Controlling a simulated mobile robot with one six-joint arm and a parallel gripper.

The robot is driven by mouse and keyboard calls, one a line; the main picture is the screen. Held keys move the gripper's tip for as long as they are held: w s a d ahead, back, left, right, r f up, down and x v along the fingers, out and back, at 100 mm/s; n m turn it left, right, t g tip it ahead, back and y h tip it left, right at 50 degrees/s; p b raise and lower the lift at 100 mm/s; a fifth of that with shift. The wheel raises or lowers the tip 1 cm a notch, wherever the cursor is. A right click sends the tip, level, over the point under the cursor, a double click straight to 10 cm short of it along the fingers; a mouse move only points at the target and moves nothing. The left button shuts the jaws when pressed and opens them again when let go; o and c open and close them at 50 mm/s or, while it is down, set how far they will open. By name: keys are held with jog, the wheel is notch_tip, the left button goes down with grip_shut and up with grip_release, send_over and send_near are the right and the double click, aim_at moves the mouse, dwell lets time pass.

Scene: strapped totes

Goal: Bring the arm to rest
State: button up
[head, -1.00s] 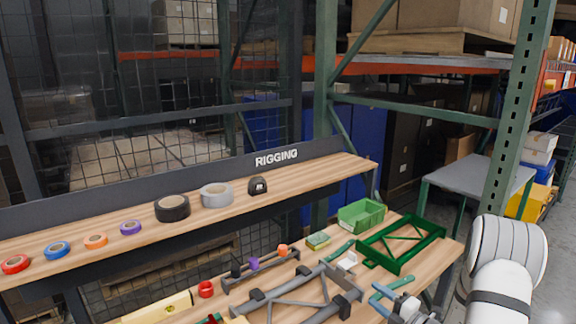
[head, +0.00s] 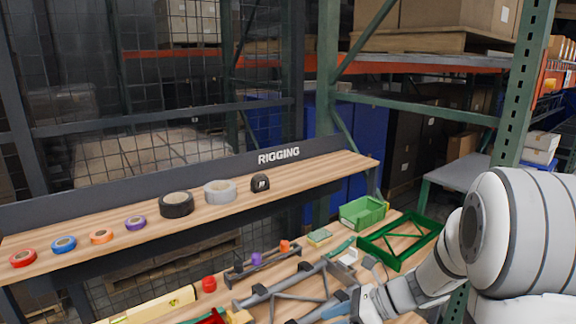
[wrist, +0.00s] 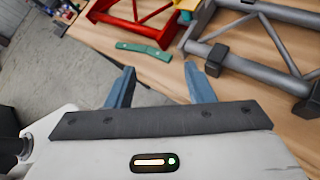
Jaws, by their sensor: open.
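My gripper shows in the wrist view (wrist: 163,88) with its two blue fingers apart and nothing between them. It hangs above the bench near its edge, with the grey floor below on the left. In the head view my arm reaches in from the right, and my gripper (head: 325,312) is low in the picture, over the front of the wooden bench, partly cut off by the frame's lower edge.
On the bench are a grey frame (head: 300,297), a green frame (head: 384,249), a green bin (head: 363,212) and a green strip (wrist: 144,50). A red frame (wrist: 122,14) lies nearby. The shelf (head: 100,258) holds several tape rolls. A grey table (head: 452,177) stands at right.

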jog(key=s+d+r+n+h, duration=0.2)
jog(key=s+n+h, duration=0.3)
jog(key=n, duration=0.6)
jog(key=s+d+r+n+t+h, duration=0.1)
jog(key=s+d+r+n+h, duration=0.2)
jog(key=n, duration=0.9)
jog(key=shift+s+d+r+h, duration=0.2)
jog(key=shift+s+d+h, duration=0.25)
jog(key=shift+s+h, duration=1.8)
jog(key=shift+s+y, duration=0.45)
